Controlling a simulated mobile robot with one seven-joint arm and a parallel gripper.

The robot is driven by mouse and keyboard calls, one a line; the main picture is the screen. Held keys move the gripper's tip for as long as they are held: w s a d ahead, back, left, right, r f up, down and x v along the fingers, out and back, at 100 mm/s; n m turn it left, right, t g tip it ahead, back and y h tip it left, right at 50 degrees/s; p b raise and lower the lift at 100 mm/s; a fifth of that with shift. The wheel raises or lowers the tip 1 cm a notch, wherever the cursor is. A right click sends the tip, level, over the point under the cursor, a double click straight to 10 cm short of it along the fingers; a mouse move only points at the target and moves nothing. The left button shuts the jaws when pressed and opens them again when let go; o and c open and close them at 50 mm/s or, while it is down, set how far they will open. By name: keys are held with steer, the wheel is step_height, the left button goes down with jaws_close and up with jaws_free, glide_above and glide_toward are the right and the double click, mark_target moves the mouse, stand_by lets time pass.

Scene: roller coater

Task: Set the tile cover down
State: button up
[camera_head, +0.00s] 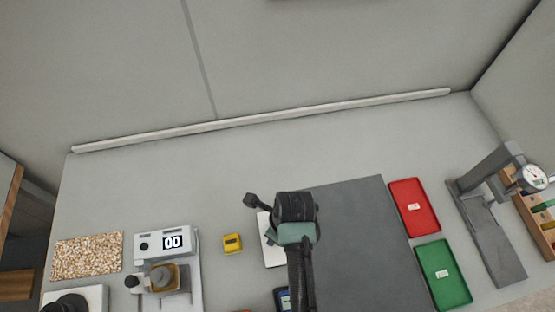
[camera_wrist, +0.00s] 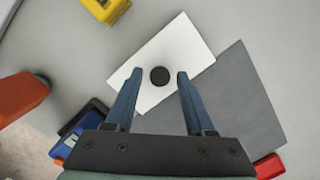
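The tile cover appears to be a flat white rectangular plate (camera_wrist: 185,45) with a round black knob (camera_wrist: 159,76), seen in the wrist view. It lies beside a dark grey mat (camera_wrist: 240,95), at or over its edge. My gripper (camera_wrist: 158,77) is open, its two blue-grey fingers spread either side of the knob with a visible gap on both sides. In the head view part of the white plate (camera_head: 270,245) shows left of my arm; the knob and my fingertips are hidden there by my wrist.
A yellow box (camera_head: 232,243) stands left of the plate. A blue device (camera_head: 283,298) lies near the front. A red tray (camera_head: 414,207) and a green tray (camera_head: 443,273) lie right of the mat, with a dial gauge stand (camera_head: 490,215) beyond. The back of the table is clear.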

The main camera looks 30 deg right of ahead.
steer(key=shift+o, duration=0.2)
steer(key=shift+r, duration=0.1)
steer(key=shift+r, duration=0.35)
step_height(320, 180, up, 12)
steer(key=s, duration=0.1)
steer(key=shift+s+d, duration=0.3)
steer(key=shift+d, duration=0.15)
